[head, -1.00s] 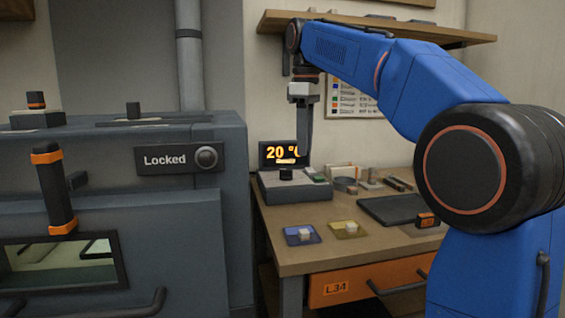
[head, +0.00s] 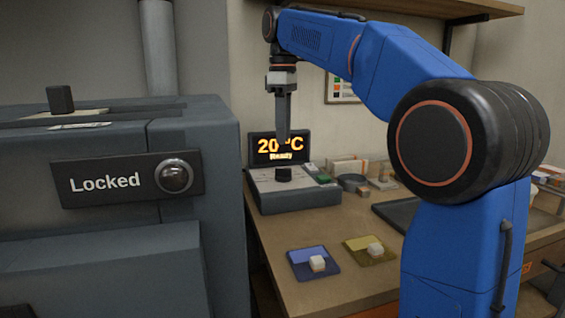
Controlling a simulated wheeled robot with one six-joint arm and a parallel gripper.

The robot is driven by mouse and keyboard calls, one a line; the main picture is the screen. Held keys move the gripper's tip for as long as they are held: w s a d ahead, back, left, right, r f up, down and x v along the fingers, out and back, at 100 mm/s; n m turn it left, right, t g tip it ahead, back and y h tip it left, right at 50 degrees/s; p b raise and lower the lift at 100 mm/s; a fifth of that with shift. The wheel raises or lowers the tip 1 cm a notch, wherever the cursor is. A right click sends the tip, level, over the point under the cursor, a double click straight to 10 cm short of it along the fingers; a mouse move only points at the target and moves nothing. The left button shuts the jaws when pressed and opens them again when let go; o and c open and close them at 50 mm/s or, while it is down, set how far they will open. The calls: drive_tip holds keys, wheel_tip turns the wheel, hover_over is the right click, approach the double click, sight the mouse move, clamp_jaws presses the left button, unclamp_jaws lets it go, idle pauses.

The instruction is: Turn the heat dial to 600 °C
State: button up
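The heat dial (head: 283,174) is a small black knob on top of a grey control box (head: 293,200) on the workbench. The display (head: 262,158) behind it reads "20 °C" and "Ready" in orange. My gripper (head: 283,140) points straight down above the dial, its tip in front of the display in the picture. A gap shows between the tip and the dial. The fingers overlap from this side, so I cannot tell whether they are open.
A green button (head: 322,178) sits right of the dial. A grey furnace (head: 110,235) with a "Locked" sign (head: 125,181) fills the left. Blue (head: 305,253) and yellow (head: 358,243) squares with white cubes lie on the bench (head: 350,288). A shelf (head: 425,8) is above.

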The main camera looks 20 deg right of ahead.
sight(284, 168)
wheel_tip(284, 168, down, 9)
drive_tip(key=shift+f, duration=0.1)
idle(0.3)
clamp_jaws()
